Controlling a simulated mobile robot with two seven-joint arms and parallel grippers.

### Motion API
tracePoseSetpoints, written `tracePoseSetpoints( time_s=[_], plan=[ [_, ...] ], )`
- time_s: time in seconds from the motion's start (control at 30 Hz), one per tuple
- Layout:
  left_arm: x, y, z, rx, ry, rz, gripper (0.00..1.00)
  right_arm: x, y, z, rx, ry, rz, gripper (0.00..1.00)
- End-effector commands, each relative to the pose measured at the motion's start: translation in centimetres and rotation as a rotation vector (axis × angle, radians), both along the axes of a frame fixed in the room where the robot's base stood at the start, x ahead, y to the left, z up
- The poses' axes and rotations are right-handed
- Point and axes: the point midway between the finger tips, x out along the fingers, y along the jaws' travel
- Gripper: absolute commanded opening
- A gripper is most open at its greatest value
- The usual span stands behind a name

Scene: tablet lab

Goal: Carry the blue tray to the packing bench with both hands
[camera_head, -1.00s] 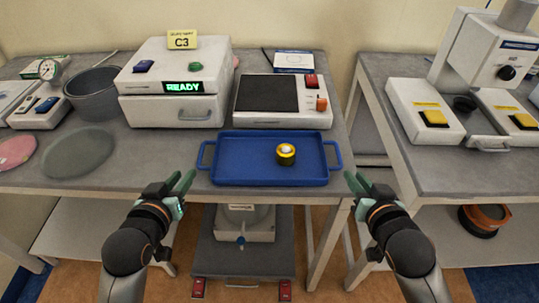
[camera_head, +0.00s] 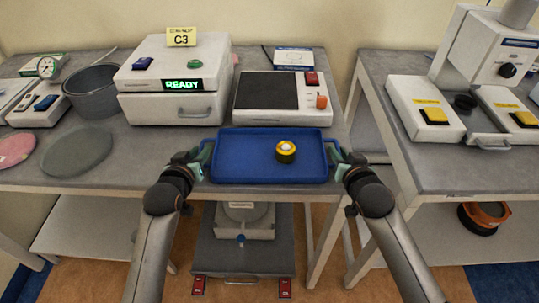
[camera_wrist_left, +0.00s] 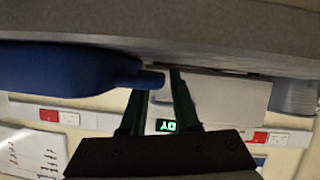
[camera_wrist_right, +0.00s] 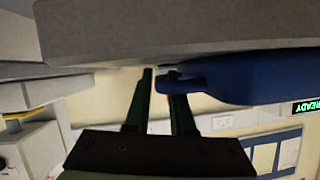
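The blue tray (camera_head: 235,165) lies flat on the grey left table near its front edge, with a yellow-and-black round item (camera_head: 285,152) on it, right of its middle. My left gripper (camera_head: 195,155) is at the tray's left handle. In the left wrist view its fingers (camera_wrist_left: 160,85) are apart, with the blue handle end (camera_wrist_left: 150,80) between them. My right gripper (camera_head: 345,158) is at the right handle. In the right wrist view its fingers (camera_wrist_right: 159,80) are apart, and the handle end (camera_wrist_right: 180,85) reaches between them. I cannot tell whether any finger touches a handle.
A white box reading READY (camera_head: 170,85) and a hotplate-like device (camera_head: 283,100) stand close behind the tray. A gap separates this table from a right-hand bench (camera_head: 465,180) holding white equipment (camera_head: 425,108). A dark bowl (camera_head: 93,92) stands at left.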

Motion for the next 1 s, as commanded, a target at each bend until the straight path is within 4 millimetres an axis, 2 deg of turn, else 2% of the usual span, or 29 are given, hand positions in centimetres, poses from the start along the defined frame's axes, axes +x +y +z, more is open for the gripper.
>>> tracePoseSetpoints(
  time_s=[0.37,0.57,0.67,1.0],
  plan=[
    [0.38,-0.04,-0.18,0.000,0.001,0.000,0.30,0.38,0.07,-0.18,0.000,0.001,0.000,0.22],
    [0.37,-0.04,-0.18,0.000,0.001,0.000,0.10,0.36,0.06,-0.16,0.000,0.001,0.000,0.02],
    [0.36,-0.04,-0.19,0.000,0.001,0.000,0.00,0.36,0.06,-0.17,0.000,0.001,0.000,0.00],
    [0.35,-0.03,-0.21,0.000,0.001,0.000,0.00,0.35,0.05,-0.17,0.000,0.001,0.000,0.00]
  ],
)
